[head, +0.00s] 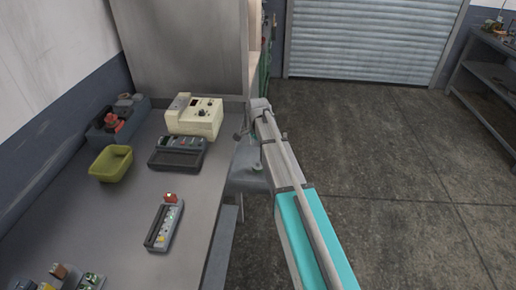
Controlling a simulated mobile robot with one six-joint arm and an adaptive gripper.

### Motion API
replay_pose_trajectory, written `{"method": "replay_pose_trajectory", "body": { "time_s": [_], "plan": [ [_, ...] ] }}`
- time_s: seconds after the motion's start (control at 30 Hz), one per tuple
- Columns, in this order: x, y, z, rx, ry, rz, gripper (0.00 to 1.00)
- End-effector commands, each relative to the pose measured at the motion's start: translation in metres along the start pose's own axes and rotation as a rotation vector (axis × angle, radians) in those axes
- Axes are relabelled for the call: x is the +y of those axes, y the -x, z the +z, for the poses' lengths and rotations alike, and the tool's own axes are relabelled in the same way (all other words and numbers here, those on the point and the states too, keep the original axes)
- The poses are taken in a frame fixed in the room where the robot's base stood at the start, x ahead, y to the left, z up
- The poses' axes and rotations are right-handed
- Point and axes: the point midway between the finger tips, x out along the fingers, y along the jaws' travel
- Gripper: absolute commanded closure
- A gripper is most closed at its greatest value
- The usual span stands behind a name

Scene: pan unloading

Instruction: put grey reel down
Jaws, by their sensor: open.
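My arm reaches forward along the right side of the bench, and my gripper (257,110) is at its far end, past the bench's right edge. It is small and partly hidden by my arm; it is open, though its fingers are hard to make out. I cannot pick out a grey reel for certain. Small dark grey round shapes (239,136) show just left of the arm's end, too small to name. A grey surface (248,180) lies below the arm, beside the bench, and is partly covered by it.
The grey bench (115,215) holds a cream instrument (194,116), a dark device (178,152), a lit control box (163,229), a yellow-green bin (111,164) and a dark bin (112,125). Small items lie at the lower left. A tall grey panel (175,45) stands behind. Floor right is clear.

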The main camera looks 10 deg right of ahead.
Motion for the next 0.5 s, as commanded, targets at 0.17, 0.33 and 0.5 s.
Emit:
{"method": "replay_pose_trajectory", "body": {
  "time_s": [0.17, 0.33, 0.5],
  "plan": [
    [0.0, 0.014, 0.0, 0.0, 0.0, 0.0, 0.0],
    [0.0, 0.018, 0.0, 0.0, 0.0, 0.0, 0.0],
    [0.0, 0.018, 0.0, 0.0, 0.0, 0.0, 0.0]
  ]
}}
